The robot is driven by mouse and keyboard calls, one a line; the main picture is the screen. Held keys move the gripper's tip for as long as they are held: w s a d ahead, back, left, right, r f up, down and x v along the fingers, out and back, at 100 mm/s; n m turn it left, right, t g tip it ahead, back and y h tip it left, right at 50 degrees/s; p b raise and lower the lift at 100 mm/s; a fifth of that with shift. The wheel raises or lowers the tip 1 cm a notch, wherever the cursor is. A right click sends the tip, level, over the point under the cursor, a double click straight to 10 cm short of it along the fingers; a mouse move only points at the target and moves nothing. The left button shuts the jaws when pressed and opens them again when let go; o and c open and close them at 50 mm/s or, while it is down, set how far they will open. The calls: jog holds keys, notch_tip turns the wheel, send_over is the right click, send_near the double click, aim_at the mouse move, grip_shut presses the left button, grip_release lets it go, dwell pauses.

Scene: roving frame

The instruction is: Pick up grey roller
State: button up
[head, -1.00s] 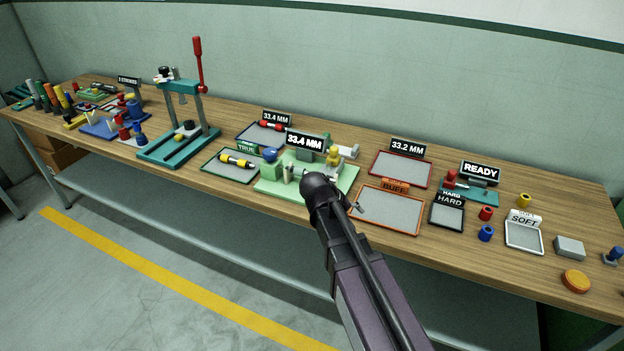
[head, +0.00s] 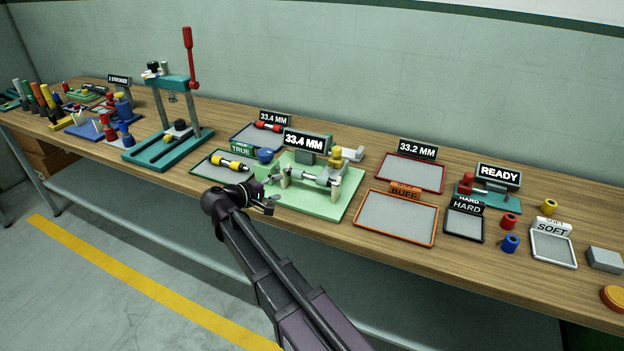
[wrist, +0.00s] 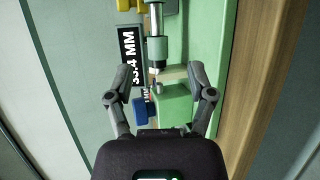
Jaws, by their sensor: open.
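The grey roller (head: 308,178) lies across the supports of the light green fixture (head: 322,208) under a 33.4 MM sign. In the wrist view the roller (wrist: 157,48) shows as a grey-teal cylinder with a thin metal shaft, its end pointing toward my gripper. My gripper (head: 268,204) is at the left front of the fixture in the head view. In the wrist view the two fingers of my gripper (wrist: 159,72) are spread apart, with the roller's shaft end between and beyond their tips. Nothing is held.
A blue knob (head: 265,155) stands at the fixture's left. A tray with a yellow-black roller (head: 230,163) is left of it. An orange-rimmed BUFF tray (head: 397,219) is to the right, empty. A teal press (head: 168,148) stands further left.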

aim_at(308, 178)
jog(key=shift+w, duration=0.1)
jog(key=b+x, duration=0.2)
jog(key=x, duration=0.5)
jog(key=shift+w+d+f, duration=0.15)
jog(key=shift+w+d, duration=0.35)
jog(key=shift+d, duration=0.05)
jog(key=shift+w, duration=0.1)
jog(key=shift+b+x, duration=0.7)
jog(key=shift+x, duration=1.85)
jog(key=shift+r, duration=0.2)
grip_shut()
